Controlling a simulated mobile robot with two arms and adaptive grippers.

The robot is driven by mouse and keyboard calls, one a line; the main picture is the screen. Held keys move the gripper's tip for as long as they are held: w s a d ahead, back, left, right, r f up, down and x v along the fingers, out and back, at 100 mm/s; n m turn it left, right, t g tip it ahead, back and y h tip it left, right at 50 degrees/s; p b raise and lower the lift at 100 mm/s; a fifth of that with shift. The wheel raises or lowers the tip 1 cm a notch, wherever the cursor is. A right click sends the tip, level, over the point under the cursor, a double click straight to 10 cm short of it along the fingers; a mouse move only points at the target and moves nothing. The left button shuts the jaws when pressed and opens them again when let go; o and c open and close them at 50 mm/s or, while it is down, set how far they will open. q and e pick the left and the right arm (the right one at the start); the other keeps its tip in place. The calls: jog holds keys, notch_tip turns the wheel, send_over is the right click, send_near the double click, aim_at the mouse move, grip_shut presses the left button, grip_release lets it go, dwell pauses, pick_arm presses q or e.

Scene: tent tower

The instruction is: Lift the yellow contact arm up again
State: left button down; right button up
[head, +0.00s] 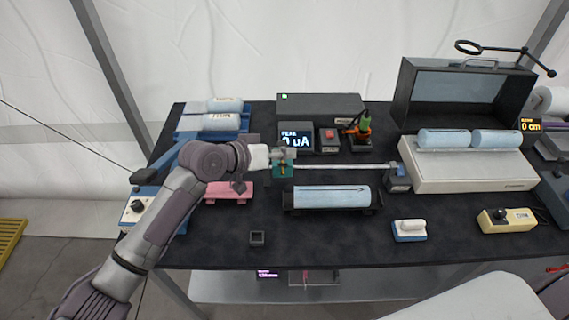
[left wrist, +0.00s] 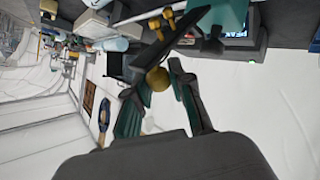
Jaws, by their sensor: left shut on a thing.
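My left gripper (head: 280,161) reaches in from the left at a small teal block (head: 283,171) at the left end of a long pale rod. A little yellow shows on this block, but the gripper covers most of the contact arm in the head view. In the left wrist view, a round yellow knob (left wrist: 158,79) sits between the teal-padded fingers, which are shut on it. It appears to belong to the yellow contact arm; a dark bar crosses in front of it. My right gripper is out of view.
A pale blue roller (head: 332,197) lies in a dark cradle below the rod. A large beige unit (head: 470,169) with rollers stands right.

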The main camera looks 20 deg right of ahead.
pick_arm(q)
jog(key=shift+w+d+r, duration=0.1)
jog(key=shift+w+r, duration=0.4)
jog(key=shift+w, duration=0.25)
jog(key=shift+w+d+f+n, duration=0.1)
jog(key=shift+w+n, duration=0.2)
jog(key=shift+w+d, duration=0.1)
jog(key=shift+w, duration=0.6)
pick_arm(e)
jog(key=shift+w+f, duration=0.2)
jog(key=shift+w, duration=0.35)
pick_arm(q)
jog(key=shift+w+d, duration=0.1)
jog(key=shift+w, duration=0.1)
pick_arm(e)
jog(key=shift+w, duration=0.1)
pick_arm(q)
jog(key=c, duration=1.1)
grip_release()
jog(key=shift+f, duration=0.15)
jog(key=shift+o, duration=0.3)
jog(key=shift+w, duration=0.15)
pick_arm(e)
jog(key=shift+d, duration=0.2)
